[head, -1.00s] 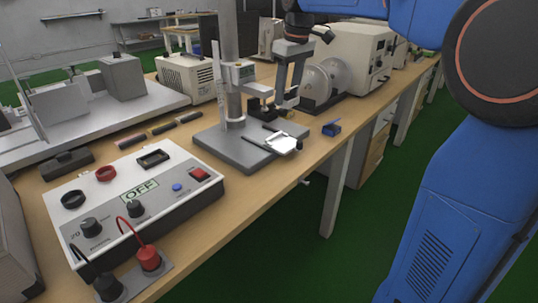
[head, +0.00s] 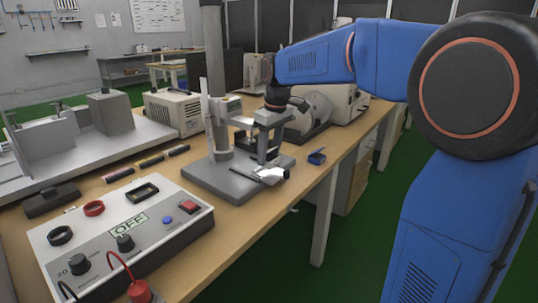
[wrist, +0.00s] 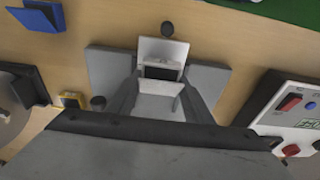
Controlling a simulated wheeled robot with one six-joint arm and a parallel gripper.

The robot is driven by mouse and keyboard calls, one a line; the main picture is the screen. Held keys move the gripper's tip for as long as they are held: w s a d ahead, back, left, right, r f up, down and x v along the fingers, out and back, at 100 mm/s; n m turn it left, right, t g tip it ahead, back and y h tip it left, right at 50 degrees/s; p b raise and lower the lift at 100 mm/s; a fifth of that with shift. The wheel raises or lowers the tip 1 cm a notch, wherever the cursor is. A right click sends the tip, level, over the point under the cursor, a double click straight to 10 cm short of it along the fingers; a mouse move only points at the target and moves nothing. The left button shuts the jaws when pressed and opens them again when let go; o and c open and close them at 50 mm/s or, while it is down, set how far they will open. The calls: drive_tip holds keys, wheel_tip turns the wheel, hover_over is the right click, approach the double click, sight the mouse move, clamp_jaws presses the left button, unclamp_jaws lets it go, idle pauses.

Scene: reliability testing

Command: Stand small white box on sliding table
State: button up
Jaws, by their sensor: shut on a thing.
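My gripper (head: 263,157) points down over the grey stand base (head: 212,181). In the wrist view my gripper (wrist: 161,84) has a dark finger on each side of a small pale white box (wrist: 158,89) and is shut on it. Just beyond the box is a white plate (wrist: 163,46) with a dark patch, at the edge of the base; I take it for the sliding table. A white piece (head: 272,175) shows under my fingers in the head view; I cannot tell there which part is box and which is plate. Any gap under the box is hidden.
The stand's column (head: 213,80) rises close to the left of my gripper. A blue object (head: 317,157) lies to the right by the bench edge. A control box reading OFF (head: 120,245) stands front left. A machine with a round drum (head: 312,116) stands behind.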

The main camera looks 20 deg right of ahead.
sight(274, 158)
drive_tip(key=shift+f, duration=0.4)
drive_tip(key=shift+f, duration=0.6)
drive_tip(key=o, duration=1)
drive_tip(key=shift+o, duration=0.2)
drive_tip(key=shift+r, duration=0.1)
drive_tip(key=r, duration=0.8)
drive_tip(key=s+d+r, duration=0.1)
drive_tip(key=r, duration=0.3)
drive_tip(key=shift+s+r, duration=0.25)
drive_tip(key=shift+r, duration=0.2)
